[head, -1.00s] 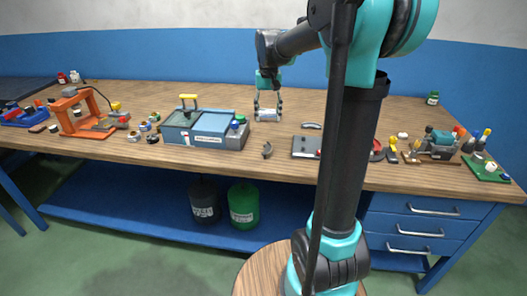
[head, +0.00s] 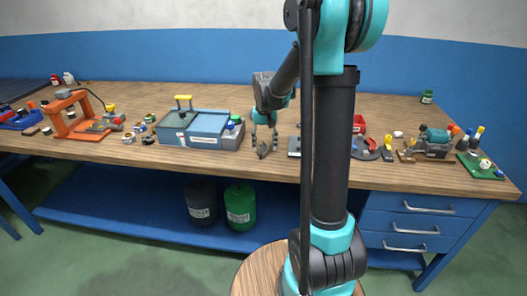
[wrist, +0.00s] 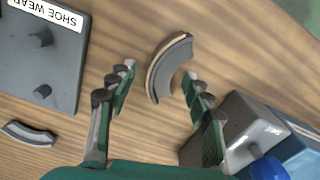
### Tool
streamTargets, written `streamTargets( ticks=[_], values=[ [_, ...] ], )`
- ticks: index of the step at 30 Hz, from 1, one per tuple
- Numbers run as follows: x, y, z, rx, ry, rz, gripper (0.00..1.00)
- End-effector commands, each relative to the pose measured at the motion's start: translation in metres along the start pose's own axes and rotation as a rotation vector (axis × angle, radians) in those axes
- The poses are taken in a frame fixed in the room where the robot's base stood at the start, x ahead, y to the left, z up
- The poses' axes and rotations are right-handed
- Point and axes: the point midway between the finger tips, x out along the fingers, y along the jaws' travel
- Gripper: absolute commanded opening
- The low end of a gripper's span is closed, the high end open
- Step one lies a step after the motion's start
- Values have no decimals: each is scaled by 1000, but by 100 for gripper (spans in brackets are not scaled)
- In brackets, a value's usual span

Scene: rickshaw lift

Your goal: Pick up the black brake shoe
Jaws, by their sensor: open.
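A curved dark grey brake shoe with a tan lining along its outer edge (wrist: 170,68) lies on the wooden bench top. In the wrist view it sits between the fingertips of my gripper (wrist: 158,74), which is open and empty. In the head view my gripper (head: 264,146) points down over the shoe (head: 262,153), which is partly hidden among the fingers. A second curved grey piece (wrist: 29,134) lies at the lower left of the wrist view, below a grey plate. Its lining colour is hard to tell.
The grey plate (wrist: 40,62) marked "SHOE WEAR" has upright pegs. A blue-grey box (head: 195,125) with a yellow handle and a grey block (wrist: 232,130) stand close to the gripper's side. An orange press (head: 73,115) is far left. Bare bench surrounds the shoe.

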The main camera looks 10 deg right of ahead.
Motion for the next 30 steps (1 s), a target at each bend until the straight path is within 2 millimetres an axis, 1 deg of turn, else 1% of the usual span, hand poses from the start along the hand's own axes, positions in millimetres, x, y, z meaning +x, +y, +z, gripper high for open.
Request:
streamTargets(
  ticks=[3,8,20,30],
  values=[
    [4,0,0,0,0,0,50],
    [3,0,0,0,0,0,50],
    [3,0,0,0,0,0,1],
    [2,0,0,0,0,0,0]
  ],
)
